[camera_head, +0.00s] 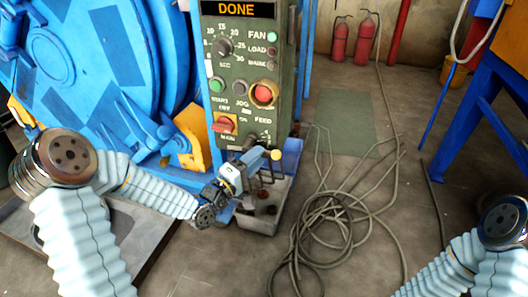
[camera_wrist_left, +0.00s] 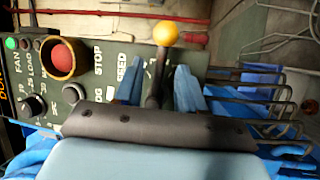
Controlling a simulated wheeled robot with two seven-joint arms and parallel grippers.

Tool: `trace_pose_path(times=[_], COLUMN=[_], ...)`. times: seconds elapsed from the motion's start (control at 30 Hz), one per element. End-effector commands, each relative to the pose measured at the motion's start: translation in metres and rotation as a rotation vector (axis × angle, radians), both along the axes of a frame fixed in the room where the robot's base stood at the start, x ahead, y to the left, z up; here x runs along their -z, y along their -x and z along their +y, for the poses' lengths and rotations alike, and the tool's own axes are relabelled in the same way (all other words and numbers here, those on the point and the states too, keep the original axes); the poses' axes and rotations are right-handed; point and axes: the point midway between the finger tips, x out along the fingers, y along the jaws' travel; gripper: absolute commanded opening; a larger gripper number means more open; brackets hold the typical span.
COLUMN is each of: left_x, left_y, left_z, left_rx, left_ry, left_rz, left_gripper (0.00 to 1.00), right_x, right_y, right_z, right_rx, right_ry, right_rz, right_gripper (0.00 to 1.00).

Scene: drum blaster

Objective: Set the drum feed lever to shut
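The drum feed lever is a dark rod with a yellow ball knob (camera_head: 276,154), low on the green control panel (camera_head: 243,50) by the FEED label. In the left wrist view, the lever (camera_wrist_left: 165,33) rises between two blue fingers, its knob beyond their tips. My left gripper (camera_head: 254,164) is at the lever; in its wrist view (camera_wrist_left: 158,78) the fingers are apart, one on each side of the rod, with gaps visible.
The panel display (camera_head: 236,9) reads DONE. A red stop button (camera_head: 263,93) and a red main switch (camera_head: 224,124) are above the lever. A grey bin (camera_head: 262,219) stands below. A coiled hose (camera_head: 330,225) lies on the floor to the right. The blue drum machine (camera_head: 80,70) fills the left.

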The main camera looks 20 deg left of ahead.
Motion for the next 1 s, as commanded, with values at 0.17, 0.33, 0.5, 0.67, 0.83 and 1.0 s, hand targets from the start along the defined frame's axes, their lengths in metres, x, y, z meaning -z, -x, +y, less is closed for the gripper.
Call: trace_pose_path(times=[0.17,0.33,0.5,0.67,0.83,1.0], left_x=[-0.004,-0.005,-0.006,-0.006,-0.005,-0.005], left_y=[-0.024,-0.032,-0.033,-0.033,-0.033,-0.033], left_z=[-0.012,-0.016,-0.016,-0.016,-0.016,-0.016], left_rx=[0.001,0.000,0.000,0.000,0.000,0.000], left_ry=[0.001,0.000,-0.001,-0.001,-0.001,-0.001], left_rz=[0.000,0.001,0.002,0.002,0.002,0.002], left_gripper=[0.39,0.39,0.39,0.27,0.01,0.00], right_x=[0.000,0.000,0.000,0.000,0.000,0.000], right_y=[0.000,0.000,0.000,0.000,0.000,0.000], right_z=[0.000,0.000,0.000,0.000,0.000,0.000], right_rx=[0.000,0.000,0.000,0.000,0.000,0.000], right_ry=[0.000,0.000,0.000,0.000,0.000,0.000], right_rz=[0.000,0.000,0.000,0.000,0.000,0.000], right_gripper=[0.43,0.43,0.43,0.43,0.43,0.43])
